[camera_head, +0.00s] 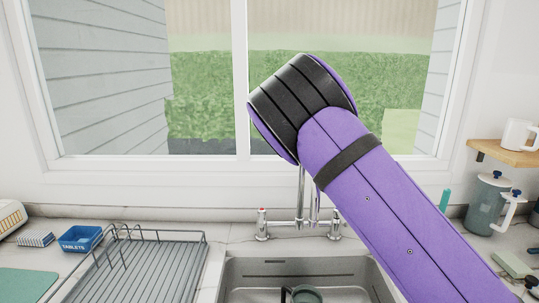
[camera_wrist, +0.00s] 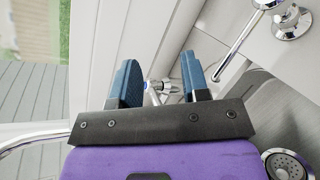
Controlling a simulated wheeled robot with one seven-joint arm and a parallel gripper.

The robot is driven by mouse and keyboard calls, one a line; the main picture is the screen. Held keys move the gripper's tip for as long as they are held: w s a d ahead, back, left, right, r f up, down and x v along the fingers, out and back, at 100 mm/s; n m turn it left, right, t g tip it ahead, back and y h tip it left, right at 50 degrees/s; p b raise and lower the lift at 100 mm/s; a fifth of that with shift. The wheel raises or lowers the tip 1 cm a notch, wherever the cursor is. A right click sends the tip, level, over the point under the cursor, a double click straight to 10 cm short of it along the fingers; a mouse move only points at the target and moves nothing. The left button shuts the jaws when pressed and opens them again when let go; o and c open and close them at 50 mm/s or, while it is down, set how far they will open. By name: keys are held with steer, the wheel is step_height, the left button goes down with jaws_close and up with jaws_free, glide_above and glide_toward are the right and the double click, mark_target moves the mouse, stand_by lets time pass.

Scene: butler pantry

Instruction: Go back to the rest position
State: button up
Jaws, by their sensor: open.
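My gripper (camera_wrist: 160,72) shows in the wrist view with its two blue fingers apart and nothing between them. Behind the gap, a tap handle (camera_wrist: 158,87) shows in the background; I see no contact with it. In the head view my purple arm rises from the lower right to a black-banded joint in front of the window.
The sink (camera_head: 258,267) is below, holding a dark green item (camera_head: 307,294). The tap (camera_head: 300,215) stands behind it, partly beside my arm. A dish rack (camera_head: 140,265) and a blue box (camera_head: 80,238) are left; a French press (camera_head: 484,207) and shelf (camera_head: 508,152) are right.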

steer(key=s+r+m+g+y, duration=0.1)
steer(key=s+r+m+g, duration=0.1)
steer(key=s+r+m, duration=0.5)
steer(key=s+r+m+g+y, duration=0.2)
steer(key=s+r+m, duration=0.6)
steer(key=s, duration=1)
steer(key=s+a+r+m+g+y, duration=0.1)
steer(key=s+r+m+g, duration=0.3)
steer(key=s+r+m, duration=0.3)
steer(key=s+r, duration=0.3)
steer(key=s, duration=0.3)
steer(key=shift+s, duration=0.2)
